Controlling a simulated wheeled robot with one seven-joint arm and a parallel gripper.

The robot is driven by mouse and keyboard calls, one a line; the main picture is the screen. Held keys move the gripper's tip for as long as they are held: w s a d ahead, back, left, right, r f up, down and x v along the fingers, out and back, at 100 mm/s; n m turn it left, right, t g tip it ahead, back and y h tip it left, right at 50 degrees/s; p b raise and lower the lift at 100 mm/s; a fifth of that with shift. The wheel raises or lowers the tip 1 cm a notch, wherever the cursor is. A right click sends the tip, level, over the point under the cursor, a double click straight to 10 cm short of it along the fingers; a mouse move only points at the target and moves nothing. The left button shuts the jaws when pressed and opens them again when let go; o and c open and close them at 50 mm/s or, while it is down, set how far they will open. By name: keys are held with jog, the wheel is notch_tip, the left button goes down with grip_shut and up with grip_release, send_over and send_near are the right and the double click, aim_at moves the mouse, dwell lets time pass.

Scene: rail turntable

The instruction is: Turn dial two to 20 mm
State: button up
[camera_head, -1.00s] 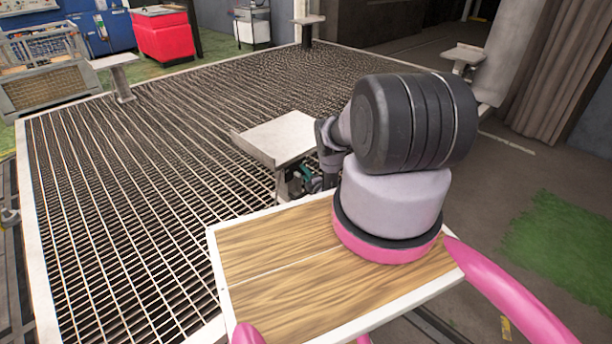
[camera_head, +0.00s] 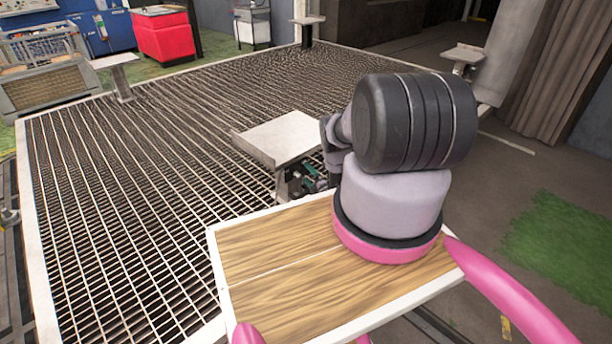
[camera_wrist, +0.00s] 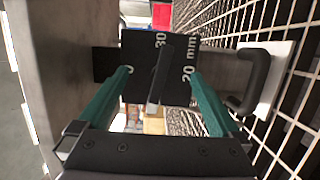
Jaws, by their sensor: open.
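In the wrist view a black dial plate (camera_wrist: 138,47) carries white marks "30" near its top and "20 mm" on its right; another mark on the left is partly hidden by a finger. A dark grey bar-shaped pointer (camera_wrist: 162,70) stands over the plate, its far end near "30". No dial number shows. My gripper (camera_wrist: 162,76) is open, with one green finger left of the pointer and one right of it, both apart from it. In the head view my gripper (camera_head: 315,182) is small and partly hidden beside a metal stand; the dial is not visible there.
A black handle (camera_wrist: 257,82) on a pale plate lies right of the dial. In the head view a metal stand (camera_head: 278,137) rises beside my gripper, over a wide grating (camera_head: 130,200). More stands (camera_head: 118,62) and a red cabinet (camera_head: 163,38) are farther back.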

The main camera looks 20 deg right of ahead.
jog(key=s+d, duration=0.2)
jog(key=s, duration=0.3)
jog(key=shift+s, duration=0.35)
jog(key=shift+d, duration=0.15)
